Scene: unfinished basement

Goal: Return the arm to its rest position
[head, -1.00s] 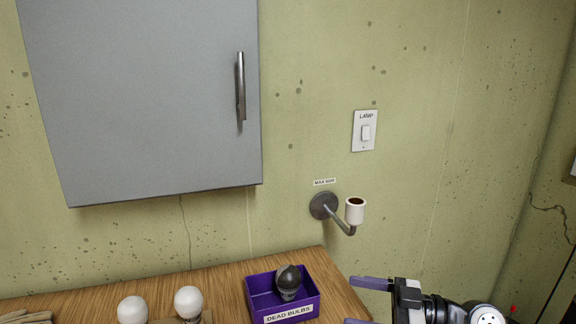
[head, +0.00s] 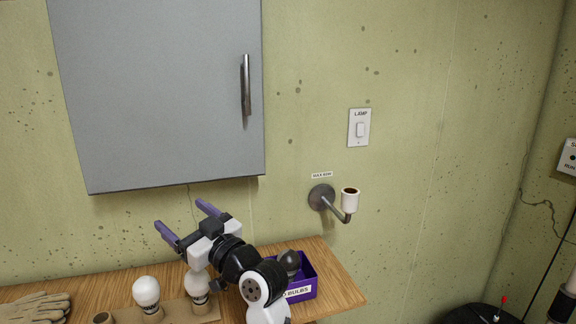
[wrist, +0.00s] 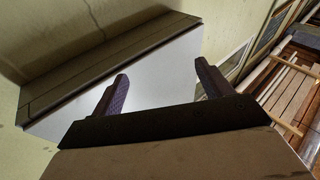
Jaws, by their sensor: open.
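My gripper (head: 187,221) is open and empty. Its two purple fingers point up and to the left, above the wooden bench and below the grey cabinet (head: 165,95) in the head view. In the wrist view my gripper (wrist: 160,92) shows its fingers apart with nothing between them, and the cabinet (wrist: 150,75) lies beyond them. My arm passes in front of part of the purple DEAD BULBS box (head: 303,292) and near a white bulb (head: 197,283).
A dark bulb (head: 289,262) sits in the box. Another white bulb (head: 146,291) stands in a holder (head: 207,312) on the bench (head: 335,280). Gloves (head: 38,308) lie at the left. The wall lamp socket (head: 350,200) is empty, below a LAMP switch (head: 360,128).

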